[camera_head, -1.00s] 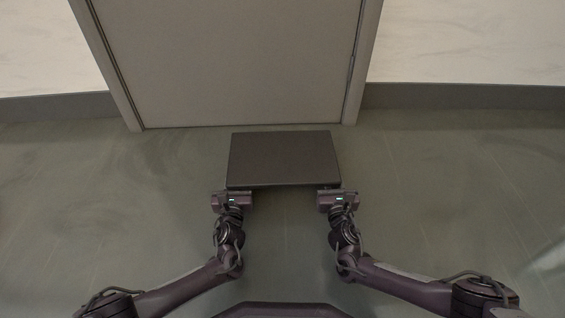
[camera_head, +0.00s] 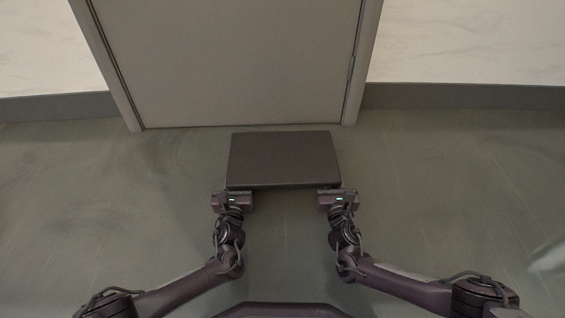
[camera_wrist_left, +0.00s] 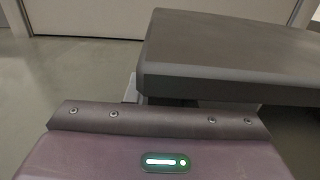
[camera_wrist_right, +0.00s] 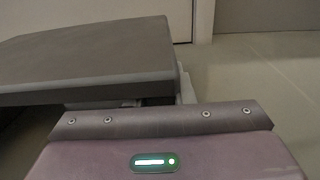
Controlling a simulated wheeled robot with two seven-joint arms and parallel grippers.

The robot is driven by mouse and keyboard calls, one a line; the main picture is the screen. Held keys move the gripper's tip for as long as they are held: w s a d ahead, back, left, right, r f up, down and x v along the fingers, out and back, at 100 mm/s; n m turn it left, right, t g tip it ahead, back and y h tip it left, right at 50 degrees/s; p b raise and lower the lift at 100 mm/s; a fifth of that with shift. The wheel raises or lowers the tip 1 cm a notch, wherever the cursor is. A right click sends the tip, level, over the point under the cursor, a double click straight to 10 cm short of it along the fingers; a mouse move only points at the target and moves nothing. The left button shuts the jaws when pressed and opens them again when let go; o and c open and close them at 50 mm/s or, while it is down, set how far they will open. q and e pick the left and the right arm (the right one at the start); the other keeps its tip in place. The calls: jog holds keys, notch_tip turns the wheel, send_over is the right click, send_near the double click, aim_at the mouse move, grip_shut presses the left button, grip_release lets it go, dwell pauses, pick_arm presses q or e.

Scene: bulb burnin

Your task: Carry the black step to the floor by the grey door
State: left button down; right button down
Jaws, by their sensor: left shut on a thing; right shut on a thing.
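The black step (camera_head: 283,158) is a dark, flat-topped rectangular block just in front of the grey door (camera_head: 230,60). My left gripper (camera_head: 232,194) is shut on its near edge at the left corner. My right gripper (camera_head: 337,194) is shut on its near edge at the right corner. The step's top also shows in the left wrist view (camera_wrist_left: 225,50) and in the right wrist view (camera_wrist_right: 90,58); it looks level. The fingertips are hidden under the step's edge. I cannot tell whether the step touches the floor.
The green-grey floor (camera_head: 450,190) is clear on both sides of the step. Pale walls (camera_head: 470,40) with a grey skirting (camera_head: 465,96) flank the door frame (camera_head: 361,60). A narrow strip of floor shows between the step and the door.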

aim_at(232, 168)
jog(key=shift+d, duration=0.1)
dwell(0.4)
